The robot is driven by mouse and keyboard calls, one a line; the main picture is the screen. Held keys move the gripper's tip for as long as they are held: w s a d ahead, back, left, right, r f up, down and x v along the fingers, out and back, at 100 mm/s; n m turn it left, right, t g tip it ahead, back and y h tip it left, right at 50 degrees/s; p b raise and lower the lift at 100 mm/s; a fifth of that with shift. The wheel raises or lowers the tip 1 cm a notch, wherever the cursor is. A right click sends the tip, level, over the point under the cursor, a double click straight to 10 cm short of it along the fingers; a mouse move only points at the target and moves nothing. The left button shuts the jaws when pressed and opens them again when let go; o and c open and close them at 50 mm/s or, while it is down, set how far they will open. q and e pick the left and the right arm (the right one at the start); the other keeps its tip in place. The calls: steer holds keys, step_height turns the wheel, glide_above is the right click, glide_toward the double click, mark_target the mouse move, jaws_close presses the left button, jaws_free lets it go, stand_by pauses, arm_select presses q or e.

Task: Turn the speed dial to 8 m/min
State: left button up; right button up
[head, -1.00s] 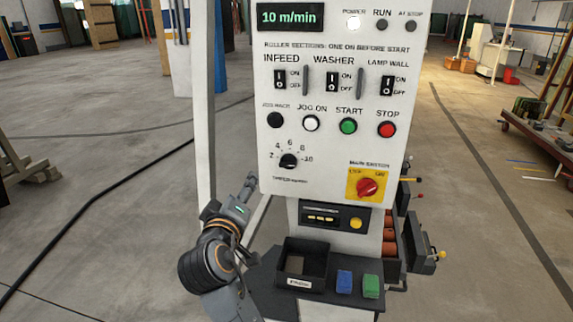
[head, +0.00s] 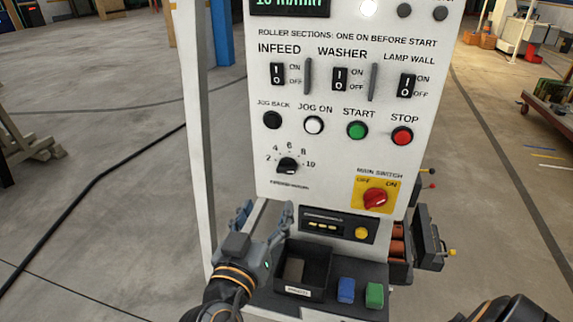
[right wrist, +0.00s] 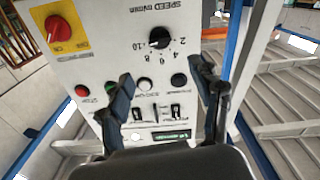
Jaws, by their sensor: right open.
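The speed dial (head: 288,166) is a black knob on the white control panel, with a scale from 2 to 10 around it. I cannot tell its pointer angle surely. The display (head: 290,5) is cut off at the top; its green text looks like 10 m/min. My right gripper (head: 267,216) is open and empty, below and left of the dial, apart from it. In the right wrist view the panel is upside down, and the dial (right wrist: 160,38) lies beyond and between the open fingers (right wrist: 165,90). My left gripper is not in view.
Above the dial are jog back (head: 272,120), jog on, start (head: 357,130) and stop (head: 402,136) buttons. A red main switch (head: 375,198) is lower right. A shelf below holds a black bin (head: 318,268) and blue and green blocks. Space before the dial is clear.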

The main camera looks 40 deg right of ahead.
mark_target(285, 170)
steer(key=p+x, duration=0.4)
steer(key=x, duration=0.7)
steer(key=shift+r, duration=0.2)
steer(key=shift+x, duration=0.85)
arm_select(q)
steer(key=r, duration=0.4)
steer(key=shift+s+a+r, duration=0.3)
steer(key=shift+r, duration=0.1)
arm_select(e)
steer(key=shift+f, duration=0.15)
steer(key=shift+a, duration=0.1)
steer(key=c, duration=1.1)
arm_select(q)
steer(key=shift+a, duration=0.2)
arm_select(e)
steer(key=shift+c, duration=0.2)
